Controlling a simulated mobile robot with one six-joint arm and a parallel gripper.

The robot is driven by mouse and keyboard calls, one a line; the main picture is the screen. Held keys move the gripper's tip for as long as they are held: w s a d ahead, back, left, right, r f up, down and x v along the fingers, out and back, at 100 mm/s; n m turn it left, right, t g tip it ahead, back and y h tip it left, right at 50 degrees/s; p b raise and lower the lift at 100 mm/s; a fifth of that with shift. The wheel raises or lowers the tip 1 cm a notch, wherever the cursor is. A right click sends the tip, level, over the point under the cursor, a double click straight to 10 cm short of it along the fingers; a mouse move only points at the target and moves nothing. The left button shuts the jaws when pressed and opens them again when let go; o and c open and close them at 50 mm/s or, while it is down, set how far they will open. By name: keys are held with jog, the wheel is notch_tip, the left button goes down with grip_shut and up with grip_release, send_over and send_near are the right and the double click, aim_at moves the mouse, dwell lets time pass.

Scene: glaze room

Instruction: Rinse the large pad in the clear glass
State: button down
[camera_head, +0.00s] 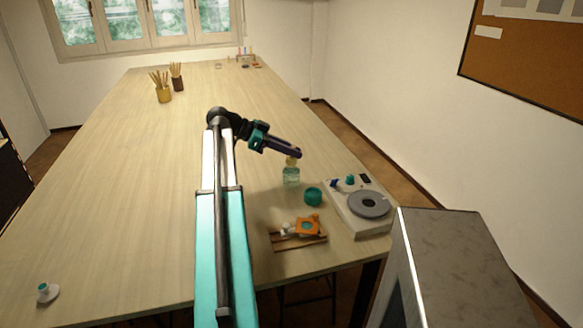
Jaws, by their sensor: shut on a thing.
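My gripper (297,153) is above the clear glass, on the right half of the table, with its fingers pointing right and slightly down. It is shut on a small pale tan thing (292,161), which looks like the large pad; the fingers hide its upper part. The clear glass (291,177) stands upright on the table, with pale bluish liquid in it. The held thing is at the glass's mouth; I cannot tell whether its lower end is inside or touches the liquid.
A teal round pot (313,197) stands just right of the glass. A wooden tray (287,243) holds an orange piece and small white items. A pale device (379,229) with a grey ring is at the right edge.

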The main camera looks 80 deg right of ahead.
aim_at(292, 146)
jog(key=shift+r+p, duration=0.35)
jog(key=shift+r, duration=1.4)
jog(key=shift+w, duration=0.1)
